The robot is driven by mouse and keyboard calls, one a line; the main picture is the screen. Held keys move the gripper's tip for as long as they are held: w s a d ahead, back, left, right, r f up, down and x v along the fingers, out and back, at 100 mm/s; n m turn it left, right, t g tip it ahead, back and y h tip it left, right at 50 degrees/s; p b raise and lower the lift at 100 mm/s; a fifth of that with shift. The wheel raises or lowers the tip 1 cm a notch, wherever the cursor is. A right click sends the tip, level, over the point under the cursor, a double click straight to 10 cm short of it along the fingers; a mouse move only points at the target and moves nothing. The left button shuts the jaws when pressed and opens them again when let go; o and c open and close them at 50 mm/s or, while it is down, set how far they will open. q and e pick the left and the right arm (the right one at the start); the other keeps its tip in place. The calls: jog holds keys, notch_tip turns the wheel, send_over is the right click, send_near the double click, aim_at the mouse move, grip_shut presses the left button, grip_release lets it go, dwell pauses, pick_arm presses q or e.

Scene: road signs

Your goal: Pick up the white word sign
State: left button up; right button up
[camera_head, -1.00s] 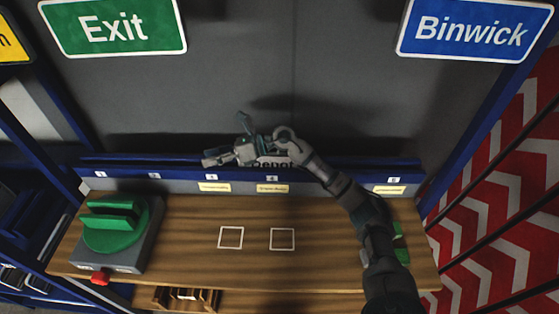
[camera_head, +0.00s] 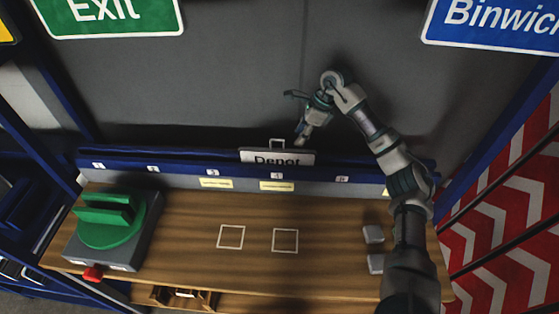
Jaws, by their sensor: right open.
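The white word sign (camera_head: 277,157) reads "Depot" and stands in the blue rack (camera_head: 130,156) at the back of the table, above the slot label 4. A thin handle loop rises from its top edge. My right gripper (camera_head: 302,116) is open and empty. It hangs above and a little to the right of the sign, apart from it, with a finger pointing down. My left gripper is not in view.
The wooden table (camera_head: 180,225) has two white square outlines in its clear middle. A green device (camera_head: 108,222) with a red button (camera_head: 93,273) stands at the left. Two grey blocks (camera_head: 374,234) lie at the right by my arm. Green Exit (camera_head: 105,12) and blue Binwick (camera_head: 497,22) signs hang above.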

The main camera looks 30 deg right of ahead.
aim_at(291, 150)
jog(key=shift+w+a+f, duration=0.15)
jog(key=shift+a+f, duration=0.75)
jog(key=shift+f, duration=0.1)
jog(key=x, duration=0.3)
jog(key=shift+s+f, duration=0.3)
jog(key=shift+f, duration=0.15)
jog(key=shift+w+d+f, duration=0.15)
jog(key=shift+f, duration=0.45)
jog(key=shift+d+f, duration=0.1)
jog(key=shift+d, duration=0.15)
jog(key=shift+a, duration=0.15)
jog(key=c, duration=0.7)
jog(key=shift+a, duration=0.15)
grip_shut()
jog(key=shift+a, duration=0.15)
